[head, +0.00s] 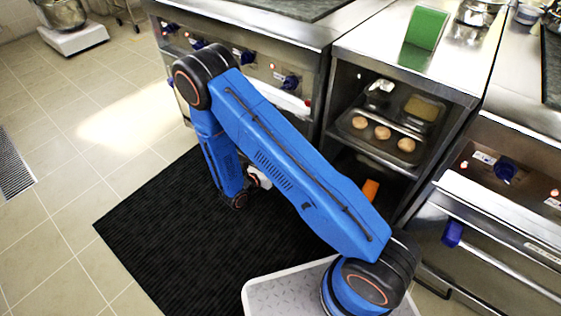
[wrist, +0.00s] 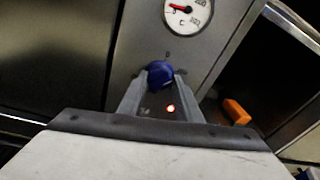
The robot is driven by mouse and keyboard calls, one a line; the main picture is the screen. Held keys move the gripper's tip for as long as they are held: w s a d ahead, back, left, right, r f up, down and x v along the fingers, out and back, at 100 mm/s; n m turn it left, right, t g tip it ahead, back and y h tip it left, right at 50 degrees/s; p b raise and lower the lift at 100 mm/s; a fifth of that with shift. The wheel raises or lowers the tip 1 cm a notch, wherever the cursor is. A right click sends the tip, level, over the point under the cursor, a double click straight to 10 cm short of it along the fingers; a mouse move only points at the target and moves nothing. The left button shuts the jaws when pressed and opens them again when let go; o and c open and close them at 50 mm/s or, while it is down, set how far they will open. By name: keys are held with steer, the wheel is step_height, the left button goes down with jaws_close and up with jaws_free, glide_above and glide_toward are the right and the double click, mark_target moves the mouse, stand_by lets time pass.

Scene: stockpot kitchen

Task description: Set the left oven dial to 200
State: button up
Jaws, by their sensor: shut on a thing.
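My gripper (wrist: 161,80) is shut on a round blue dial (wrist: 160,70) on a grey metal panel, one finger on each side. A white round gauge (wrist: 187,14) with a red needle sits just above the dial; its needle points left, and its top is cut off. Small marks around the dial are too blurred to read, and the fingers cover part of its rim. A red light (wrist: 171,108) glows between the fingers. In the head view my arm hides the gripped dial, and my gripper is mostly hidden.
A steel cabinet (head: 343,53) holds a tray of round buns (head: 382,132) on its shelf. An orange object (head: 370,190) is lower inside it; it also shows in the wrist view (wrist: 236,112). Another oven front (head: 490,225) stands at the right. A black mat (head: 150,235) covers the floor.

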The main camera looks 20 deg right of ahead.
steer(key=m+t, duration=0.1)
steer(key=m, duration=0.7)
steer(key=m+t+y, duration=0.1)
steer(key=m, duration=0.7)
steer(key=m+t, duration=0.1)
steer(key=m, duration=0.7)
steer(key=shift+s+d+f, duration=0.2)
steer(key=shift+s, duration=0.1)
steer(key=shift+m, duration=0.4)
steer(key=o, duration=1)
steer(key=shift+o, duration=0.2)
steer(key=v, duration=1.7)
steer(key=shift+s, duration=0.45)
